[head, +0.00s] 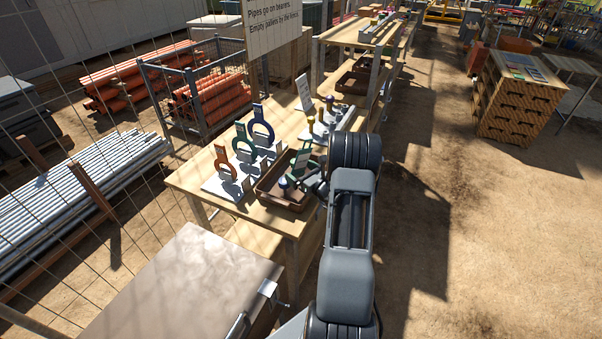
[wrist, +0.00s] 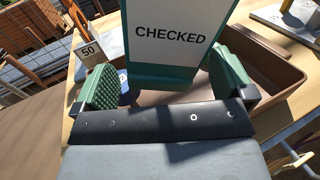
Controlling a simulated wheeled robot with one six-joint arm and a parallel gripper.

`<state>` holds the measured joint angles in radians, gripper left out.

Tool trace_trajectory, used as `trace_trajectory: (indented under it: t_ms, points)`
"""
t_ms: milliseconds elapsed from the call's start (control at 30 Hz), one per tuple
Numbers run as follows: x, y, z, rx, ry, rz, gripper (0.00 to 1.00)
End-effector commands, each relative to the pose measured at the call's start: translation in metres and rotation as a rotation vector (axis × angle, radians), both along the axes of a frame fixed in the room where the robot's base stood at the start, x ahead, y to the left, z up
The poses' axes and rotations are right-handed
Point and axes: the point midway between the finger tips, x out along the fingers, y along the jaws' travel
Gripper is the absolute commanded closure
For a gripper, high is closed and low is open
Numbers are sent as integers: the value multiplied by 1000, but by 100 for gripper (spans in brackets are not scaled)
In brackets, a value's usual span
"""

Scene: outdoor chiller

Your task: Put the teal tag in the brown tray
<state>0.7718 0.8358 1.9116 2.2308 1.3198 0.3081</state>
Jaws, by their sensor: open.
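The teal tag (head: 303,160), a white panel with a teal border, tilts above or in the brown tray (head: 283,203) on the wooden bench. In the wrist view the tag (wrist: 172,38) reads "CHECKED" and stands between my spread fingers. My gripper (head: 291,184) is at the tray, its green fingers open on either side of the tag in the wrist view (wrist: 164,84). The brown tray (wrist: 287,102) shows behind and to the right of the fingers there. The tag's lower end is hidden by my gripper, so I cannot tell whether it touches the tray floor.
Orange (head: 222,161), teal (head: 243,147) and blue (head: 262,131) ring-shaped pieces stand on a pale base left of the tray. Several knobbed posts (head: 320,122) and a small sign (head: 304,92) stand behind it. A brown-topped table (head: 185,285) is at the front left. Open ground lies right.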

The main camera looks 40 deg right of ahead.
Motion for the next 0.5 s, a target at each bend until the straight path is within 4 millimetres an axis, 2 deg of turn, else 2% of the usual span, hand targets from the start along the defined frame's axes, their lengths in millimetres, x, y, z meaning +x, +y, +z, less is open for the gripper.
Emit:
trace_trajectory:
  t_ms: [167, 367, 400, 500]
  points:
    - [0, 0, 2, 0, 0, 0, 1]
    - [0, 0, 20, 0, 0, 0, 1]
    - [-10, -3, 11, 1, 0, -4, 1]
    - [-32, -5, 10, 1, 0, -6, 1]
